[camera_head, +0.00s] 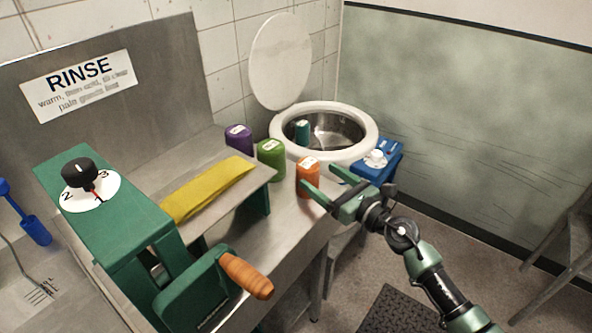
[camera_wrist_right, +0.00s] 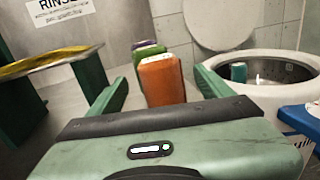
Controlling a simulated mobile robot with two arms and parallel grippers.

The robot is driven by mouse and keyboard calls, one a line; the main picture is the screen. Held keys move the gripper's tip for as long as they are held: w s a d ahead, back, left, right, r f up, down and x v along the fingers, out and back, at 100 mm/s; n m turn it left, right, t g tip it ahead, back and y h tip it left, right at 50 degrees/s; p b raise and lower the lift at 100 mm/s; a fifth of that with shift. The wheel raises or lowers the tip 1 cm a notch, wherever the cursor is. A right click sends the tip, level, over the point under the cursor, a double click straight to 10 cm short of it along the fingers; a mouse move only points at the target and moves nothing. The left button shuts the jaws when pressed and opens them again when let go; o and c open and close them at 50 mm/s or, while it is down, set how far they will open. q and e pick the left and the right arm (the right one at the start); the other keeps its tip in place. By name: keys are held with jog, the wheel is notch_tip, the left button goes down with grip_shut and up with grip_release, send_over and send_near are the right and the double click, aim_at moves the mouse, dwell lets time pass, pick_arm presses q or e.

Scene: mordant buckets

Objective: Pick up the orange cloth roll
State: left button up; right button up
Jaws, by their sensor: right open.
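The orange cloth roll (camera_head: 308,178) stands upright on the steel counter, right of the green roll. In the right wrist view the orange roll (camera_wrist_right: 162,80) stands ahead, between the two open fingers. My right gripper (camera_head: 325,179) is open and empty. Its fingers reach toward the orange roll from the right, with one finger in front of it and one behind. I cannot tell whether either finger touches it. My left gripper is not in view.
A green roll (camera_head: 271,160) and a purple roll (camera_head: 239,140) stand close by. A white-rimmed round tub (camera_head: 365,150) with a teal roll (camera_head: 302,132) inside is behind. A green cranked machine (camera_head: 105,235) and a yellow cloth (camera_head: 208,190) are left. A blue box (camera_head: 386,160) is right.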

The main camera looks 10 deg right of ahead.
aim_at(314, 174)
jog(key=w+a, duration=0.2)
jog(key=w, duration=0.1)
jog(key=shift+a+r+n, duration=0.2)
jog(key=shift+n, duration=0.1)
jog(key=shift+w, duration=0.15)
jog(key=w, duration=0.2)
jog(key=w+a, duration=0.1)
jog(key=shift+w+f, duration=0.25)
jog(key=shift+f, duration=0.1)
jog(key=shift+w+a+f, duration=0.1)
jog(key=shift+w+a, duration=0.1)
jog(key=shift+w, duration=0.15)
jog(key=shift+s, duration=0.1)
jog(key=c, duration=1.5)
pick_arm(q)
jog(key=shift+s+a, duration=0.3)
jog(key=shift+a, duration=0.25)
pick_arm(e)
jog(key=shift+c, duration=0.4)
